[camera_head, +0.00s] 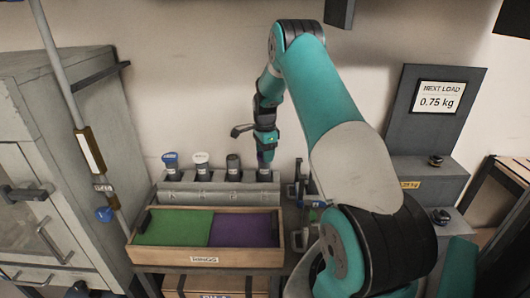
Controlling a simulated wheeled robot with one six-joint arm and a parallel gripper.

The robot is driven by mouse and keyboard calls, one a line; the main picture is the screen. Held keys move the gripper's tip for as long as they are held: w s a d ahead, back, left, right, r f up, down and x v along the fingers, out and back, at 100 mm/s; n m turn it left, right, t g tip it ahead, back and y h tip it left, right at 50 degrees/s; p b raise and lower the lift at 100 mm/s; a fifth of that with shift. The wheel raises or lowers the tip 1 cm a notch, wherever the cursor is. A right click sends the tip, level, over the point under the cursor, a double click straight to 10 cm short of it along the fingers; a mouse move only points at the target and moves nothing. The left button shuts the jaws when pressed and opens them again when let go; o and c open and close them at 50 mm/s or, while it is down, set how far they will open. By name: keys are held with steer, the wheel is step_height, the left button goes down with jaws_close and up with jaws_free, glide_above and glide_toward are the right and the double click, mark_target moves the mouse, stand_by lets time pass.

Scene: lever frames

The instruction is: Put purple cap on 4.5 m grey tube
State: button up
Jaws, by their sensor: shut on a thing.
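My gripper (265,154) is at the right end of a grey holder, over its rightmost place. It is shut on a small purple thing, probably the purple cap (266,157), mostly hidden by the fingers. I cannot tell whether the cap still touches the holder. A long grey tube (58,58) leans at the left by the grey cabinet, with a brown and white sleeve and a small tag (103,187) too small to read. A blue piece (104,214) is near its lower part.
The grey holder (190,192) also bears blue-, white- and dark-topped pieces (201,162). Before it is a wooden tray (200,260) with green and purple halves. A cabinet (75,150) stands left. A "NEXT LOAD 0.75 kg" sign (438,96) is right.

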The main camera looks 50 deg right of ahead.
stand_by(0.3)
steer(key=o, duration=1)
step_height(320, 180, up, 17)
steer(key=b, duration=0.3)
steer(key=shift+r+b, duration=0.2)
steer(key=shift+b, duration=0.15)
